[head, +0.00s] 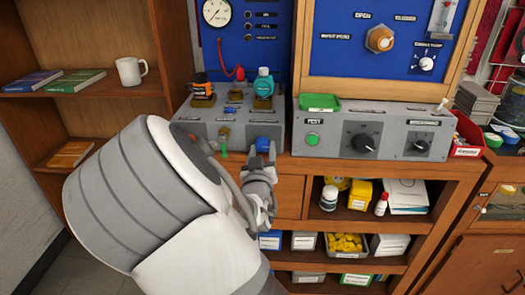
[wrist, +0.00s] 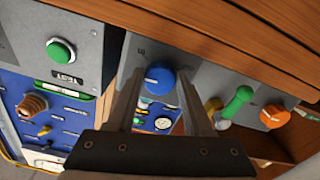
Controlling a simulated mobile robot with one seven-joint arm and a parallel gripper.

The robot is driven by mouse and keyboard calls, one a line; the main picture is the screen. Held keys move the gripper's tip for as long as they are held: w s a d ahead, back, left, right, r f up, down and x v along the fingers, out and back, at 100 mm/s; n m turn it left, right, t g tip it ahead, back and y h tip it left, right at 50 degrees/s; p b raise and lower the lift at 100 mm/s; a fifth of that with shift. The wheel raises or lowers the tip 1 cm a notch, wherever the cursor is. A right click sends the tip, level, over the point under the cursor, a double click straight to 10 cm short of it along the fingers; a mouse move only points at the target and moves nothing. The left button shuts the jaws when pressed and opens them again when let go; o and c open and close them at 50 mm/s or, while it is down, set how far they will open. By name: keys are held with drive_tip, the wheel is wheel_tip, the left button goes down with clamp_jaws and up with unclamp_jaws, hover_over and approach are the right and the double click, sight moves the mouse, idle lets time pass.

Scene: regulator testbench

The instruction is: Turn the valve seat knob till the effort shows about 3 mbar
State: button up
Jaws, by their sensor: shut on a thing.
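A blue knob (head: 263,144) sits on the front of the grey bench box (head: 190,112). In the wrist view the blue knob (wrist: 160,79) lies between my two fingers and has a small white mark. My gripper (head: 262,160) reaches it from the front and is shut on it; it also shows in the wrist view (wrist: 160,88). I cannot read which knob is the valve seat. A round white gauge (head: 216,13) is on the blue panel above; its reading is too small to tell. I make out no effort reading.
A second grey box (head: 380,135) with a black dial (head: 364,144) stands to the right. Shelves with boxes lie below.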

clamp_jaws()
drive_tip(key=shift+f+m+b, duration=0.1)
drive_tip(key=shift+m+b, duration=0.35)
drive_tip(key=shift+m, duration=0.05)
drive_tip(key=o, duration=1)
unclamp_jaws()
